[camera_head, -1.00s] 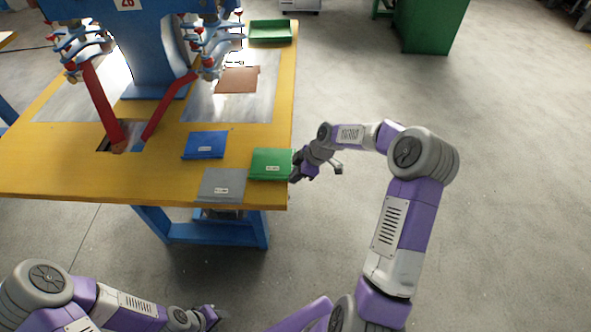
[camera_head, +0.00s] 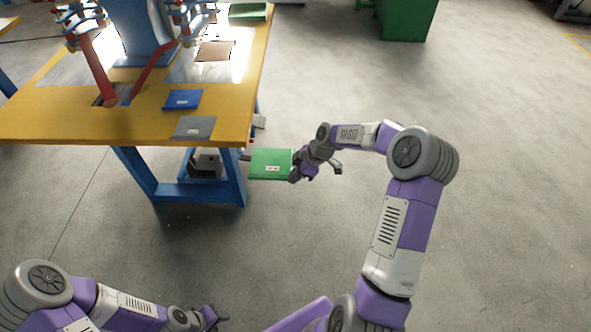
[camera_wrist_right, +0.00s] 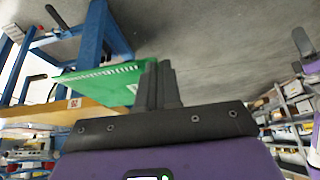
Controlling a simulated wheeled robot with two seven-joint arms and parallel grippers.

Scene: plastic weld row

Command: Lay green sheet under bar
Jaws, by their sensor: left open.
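The green sheet (camera_head: 270,164), with a small white label, is held by its right edge in my right gripper (camera_head: 295,166). It is off the table, over the floor beside the table's near right corner. In the right wrist view the green sheet (camera_wrist_right: 98,80) runs out to the left from the closed fingers (camera_wrist_right: 158,86). My left gripper (camera_head: 211,318) is low at the bottom of the head view, open and away from the table. Red bars (camera_head: 98,66) slant down to the table at the blue machine; I cannot tell which bar is meant.
The yellow table (camera_head: 60,118) carries a blue sheet (camera_head: 182,99), a grey sheet (camera_head: 193,127), a brown sheet (camera_head: 214,51) and a green tray (camera_head: 248,11). A blue leg frame (camera_head: 228,180) stands below. The floor to the right is open.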

